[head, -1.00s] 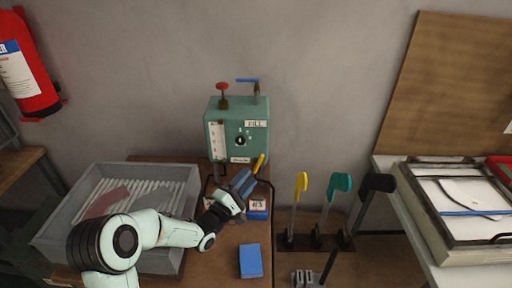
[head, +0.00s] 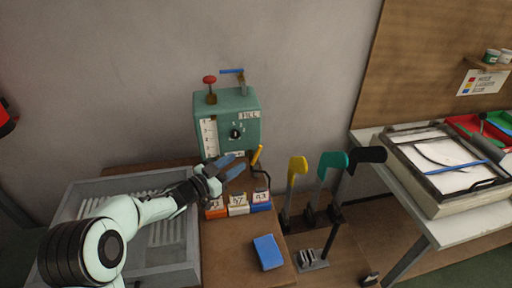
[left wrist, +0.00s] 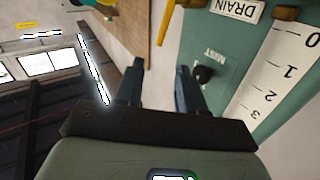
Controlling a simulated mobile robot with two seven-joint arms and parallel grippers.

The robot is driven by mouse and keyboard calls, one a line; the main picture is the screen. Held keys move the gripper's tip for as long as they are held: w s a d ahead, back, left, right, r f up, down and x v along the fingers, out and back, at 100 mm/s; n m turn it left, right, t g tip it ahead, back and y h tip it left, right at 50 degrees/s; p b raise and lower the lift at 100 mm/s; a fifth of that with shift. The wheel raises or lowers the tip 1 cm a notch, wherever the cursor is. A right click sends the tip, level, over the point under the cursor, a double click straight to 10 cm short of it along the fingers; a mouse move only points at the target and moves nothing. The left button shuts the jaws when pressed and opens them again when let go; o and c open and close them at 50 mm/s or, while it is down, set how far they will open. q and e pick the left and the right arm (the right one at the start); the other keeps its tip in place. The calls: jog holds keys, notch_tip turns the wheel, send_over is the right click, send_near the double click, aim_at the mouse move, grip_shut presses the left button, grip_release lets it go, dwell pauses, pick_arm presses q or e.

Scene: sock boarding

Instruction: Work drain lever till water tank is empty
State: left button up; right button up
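The teal water tank (head: 254,132) stands at the back of the wooden bench, with a FILL label, a black dial and a white level scale on its front. The yellow drain lever (head: 257,155) sticks up at its lower right. In the left wrist view the DRAIN label (left wrist: 238,11), the scale (left wrist: 280,75) and a yellow bar (left wrist: 166,22) show. The water level is not clear. My right gripper is out of view.
A red knob (head: 209,80) and a blue-handled valve (head: 232,71) top the tank. Numbered blocks (head: 238,206) and a blue block (head: 268,252) lie on the bench. A grey tray (head: 190,248) is left. Yellow, teal and black levers (head: 329,161) stand right.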

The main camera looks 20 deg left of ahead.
aim_at(259, 148)
pick_arm(q)
jog(key=shift+m, duration=0.5)
jog(key=p+x, duration=0.1)
jog(key=x, duration=1.2)
jog(key=shift+w+f+p, duration=0.15)
jog(key=shift+w+p, duration=0.1)
jog(key=shift+p, duration=0.15)
grip_shut()
